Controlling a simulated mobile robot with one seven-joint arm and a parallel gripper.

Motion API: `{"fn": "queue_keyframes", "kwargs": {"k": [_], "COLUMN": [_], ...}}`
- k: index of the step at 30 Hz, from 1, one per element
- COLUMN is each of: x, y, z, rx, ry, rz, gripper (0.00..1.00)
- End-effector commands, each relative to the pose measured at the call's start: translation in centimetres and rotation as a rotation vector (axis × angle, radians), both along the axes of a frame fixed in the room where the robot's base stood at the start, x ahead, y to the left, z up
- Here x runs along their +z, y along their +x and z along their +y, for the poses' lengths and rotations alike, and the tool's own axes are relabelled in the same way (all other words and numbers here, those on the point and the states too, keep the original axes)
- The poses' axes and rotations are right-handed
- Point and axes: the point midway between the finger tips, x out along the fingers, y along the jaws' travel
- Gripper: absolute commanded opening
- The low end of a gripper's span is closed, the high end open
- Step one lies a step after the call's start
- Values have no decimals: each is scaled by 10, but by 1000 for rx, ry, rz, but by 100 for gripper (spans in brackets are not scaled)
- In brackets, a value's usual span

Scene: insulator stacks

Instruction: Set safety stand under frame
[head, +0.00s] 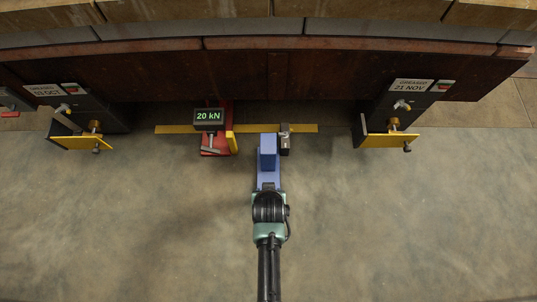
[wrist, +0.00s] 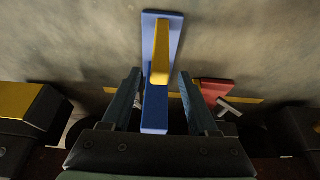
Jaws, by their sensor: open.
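The blue safety stand (head: 268,163) is on the floor side of the frame, in front of the dark red-brown frame beam (head: 165,75). In the wrist view the stand (wrist: 155,118) shows a long blue plate and a yellow bar (wrist: 161,52) along its middle. My gripper (wrist: 160,74) is open, with one dark finger on each side of the stand. I cannot tell whether either finger touches it. In the head view my gripper (head: 268,190) is at the near end of the stand, and its fingers are hard to make out.
A red jack (head: 216,142) with a display reading 20 kN (head: 208,117) stands left of the stand. A yellow floor strip (head: 175,129) runs there. Yellow-plated brackets stand left (head: 82,142) and right (head: 390,141). The near floor is clear.

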Motion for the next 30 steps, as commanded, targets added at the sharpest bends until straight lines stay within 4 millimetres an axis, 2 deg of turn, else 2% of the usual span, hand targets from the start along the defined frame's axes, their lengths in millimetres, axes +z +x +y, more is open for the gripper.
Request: {"fn": "queue_keyframes", "kwargs": {"k": [1, 3, 9, 15, 23, 25, 30], "x": [-15, -26, -46, -53, -52, -52, -52], "y": [5, 9, 19, 22, 23, 23, 22], "z": [0, 0, 0, 0, 0, 0, 0], "rx": [0, 0, 0, 0, 0, 0, 0], "ry": [0, 0, 0, 0, 0, 0, 0], "rz": [-2, -1, -2, -2, -2, -1, -1], "gripper": [60, 60, 60, 60, 60, 53, 22]}}
